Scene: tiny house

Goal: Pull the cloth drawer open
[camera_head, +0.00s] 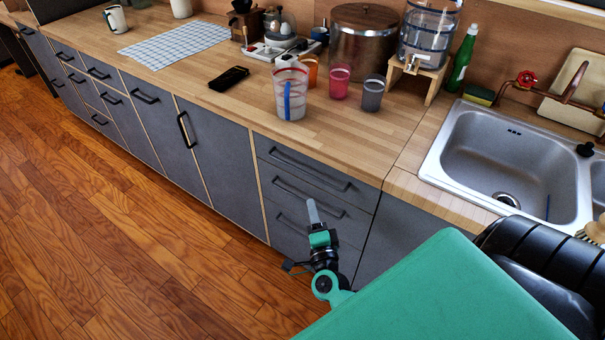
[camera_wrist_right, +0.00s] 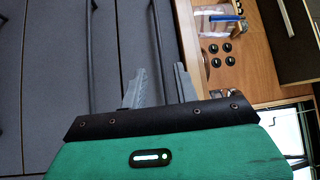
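The stack of grey drawers stands under the counter left of the sink, all shut. It has a top drawer (camera_head: 310,174), a middle drawer (camera_head: 308,202) and a lower drawer (camera_head: 289,222), each with a dark bar handle. The frames do not show which one holds cloth. My right gripper (camera_head: 312,212) is in front of this stack. In the right wrist view, my right gripper (camera_wrist_right: 159,85) has its fingers apart, and the top drawer's bar handle (camera_wrist_right: 156,40) runs between them, apparently not gripped. The middle drawer's handle (camera_wrist_right: 91,45) is beside the fingers. My left gripper is out of view.
The wooden counter (camera_head: 330,138) above carries a clear measuring cup (camera_head: 291,92), a pink cup (camera_head: 339,81) and a black phone (camera_head: 229,79). The sink (camera_head: 510,160) is at right. The wooden floor (camera_head: 110,220) in front of the cabinets is clear.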

